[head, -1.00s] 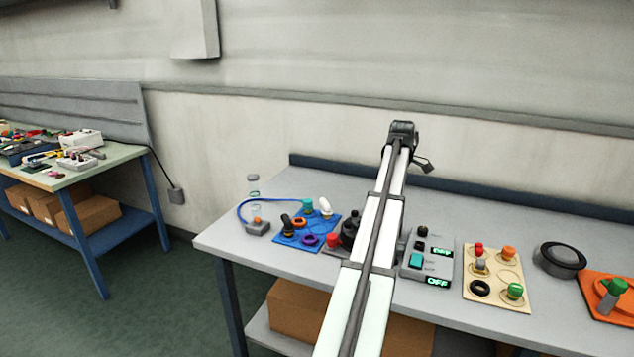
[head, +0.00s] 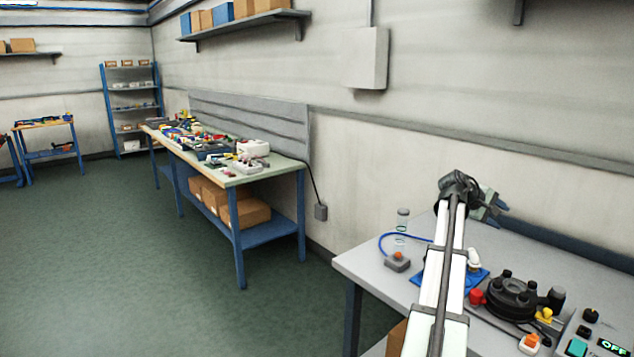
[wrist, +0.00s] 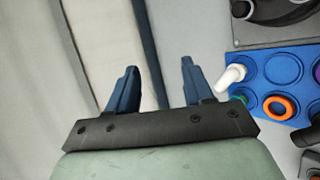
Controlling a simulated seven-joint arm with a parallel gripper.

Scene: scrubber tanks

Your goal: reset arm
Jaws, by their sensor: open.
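My arm rises from the bottom of the head view over the grey bench (head: 378,262). My gripper (head: 502,214) is at its top end, above the bench's back edge and pointing right. In the wrist view my gripper (wrist: 158,65) is open, its two blue fingers well apart with nothing between them. A white peg (wrist: 231,76) on the blue board (wrist: 286,64) lies just right of the right finger in that view. My arm hides part of the blue board in the head view.
A cluttered second table (head: 228,178) stands left along the wall. Green floor (head: 110,250) lies open.

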